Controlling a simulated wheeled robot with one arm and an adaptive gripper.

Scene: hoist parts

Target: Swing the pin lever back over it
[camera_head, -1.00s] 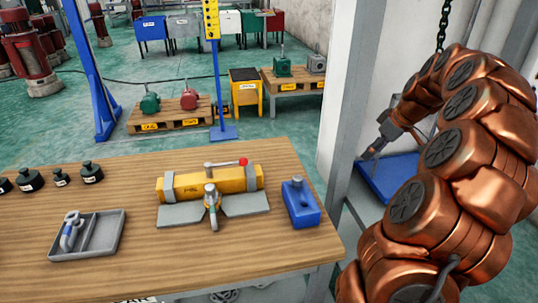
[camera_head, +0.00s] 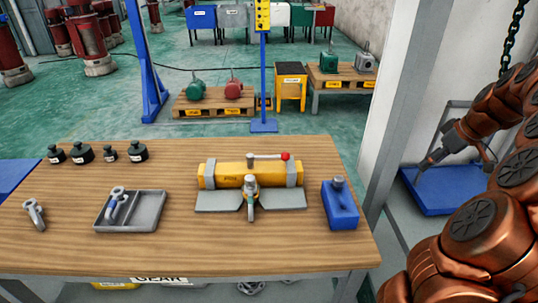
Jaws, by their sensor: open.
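The pin lever is a grey bar with a red knob (camera_head: 268,157). It lies along the top of a yellow beam (camera_head: 228,175), pivoting near the beam's middle, with its knob toward the right. Grey straps hold the beam, and grey plates lie in front of it. A metal hook or shackle fitting (camera_head: 250,192) stands at the beam's front centre, under the lever's pivot end. My gripper (camera_head: 424,166) is open and empty, off to the right beyond the table, above a blue platform and well apart from the lever.
A grey tray (camera_head: 102,222) holds a blue-pinned shackle, and a loose shackle (camera_head: 34,214) lies left of it. Several black weights (camera_head: 138,152) stand at the back left. A blue block (camera_head: 340,206) is at the right edge. A grey post (camera_head: 395,110) stands between table and gripper.

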